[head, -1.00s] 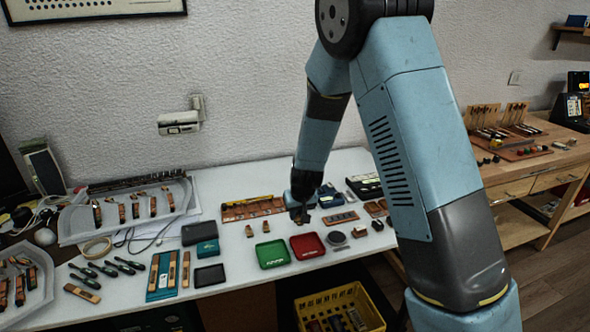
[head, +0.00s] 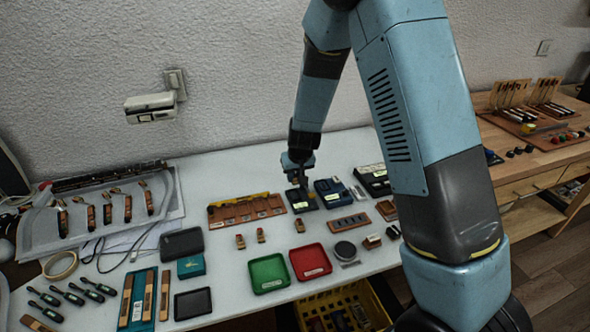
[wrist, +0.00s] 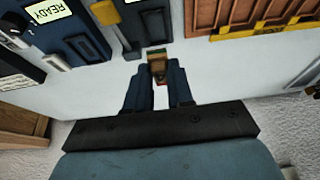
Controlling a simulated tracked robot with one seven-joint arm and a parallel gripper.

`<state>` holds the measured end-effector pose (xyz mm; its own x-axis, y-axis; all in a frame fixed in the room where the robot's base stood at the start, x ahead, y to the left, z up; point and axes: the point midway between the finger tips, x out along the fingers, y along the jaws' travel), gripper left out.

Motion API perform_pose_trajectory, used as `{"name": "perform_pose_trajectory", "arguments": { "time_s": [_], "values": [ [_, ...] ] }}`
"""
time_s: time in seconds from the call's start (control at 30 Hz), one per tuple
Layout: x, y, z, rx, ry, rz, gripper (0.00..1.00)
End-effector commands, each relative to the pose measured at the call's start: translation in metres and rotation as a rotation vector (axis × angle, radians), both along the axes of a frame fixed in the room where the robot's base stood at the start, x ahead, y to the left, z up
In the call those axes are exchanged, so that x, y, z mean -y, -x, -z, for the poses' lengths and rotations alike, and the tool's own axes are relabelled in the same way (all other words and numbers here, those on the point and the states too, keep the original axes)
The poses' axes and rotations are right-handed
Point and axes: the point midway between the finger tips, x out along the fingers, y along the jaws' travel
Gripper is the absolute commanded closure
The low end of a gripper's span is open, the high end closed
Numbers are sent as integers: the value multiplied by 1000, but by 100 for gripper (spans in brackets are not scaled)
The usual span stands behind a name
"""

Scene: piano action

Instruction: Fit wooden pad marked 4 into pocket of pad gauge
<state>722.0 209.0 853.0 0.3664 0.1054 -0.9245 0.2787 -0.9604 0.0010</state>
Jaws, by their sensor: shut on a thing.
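My gripper (head: 301,180) is at the back of the white bench, by a dark blue device (head: 302,200) that looks like the pad gauge. In the wrist view the two dark fingers (wrist: 158,85) are shut on a small wooden pad (wrist: 156,57). The pad is held at the fingertips, above the bench top and near the device's edge (wrist: 147,24). I cannot read a number on it. The gauge's pocket cannot be made out, and in the head view the gripper partly covers this area.
A second blue device (head: 330,191) with a lit display stands just right; its display (wrist: 48,10) reads READY in the wrist view. A wooden rack (head: 245,209) with a yellow strip lies left. Small wooden blocks (head: 240,241), a green tray (head: 269,272) and a red tray (head: 310,262) lie in front.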

Motion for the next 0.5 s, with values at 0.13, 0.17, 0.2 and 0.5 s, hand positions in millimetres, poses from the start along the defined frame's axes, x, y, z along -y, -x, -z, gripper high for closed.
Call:
{"name": "perform_pose_trajectory", "arguments": {
  "time_s": [0.13,0.17,0.2,0.5],
  "values": [
    [2,-1,7,0,0,4,100],
    [2,-1,9,-1,1,4,100],
    [2,-1,12,-2,1,4,100],
    [3,-1,36,-2,1,5,100]
  ]
}}
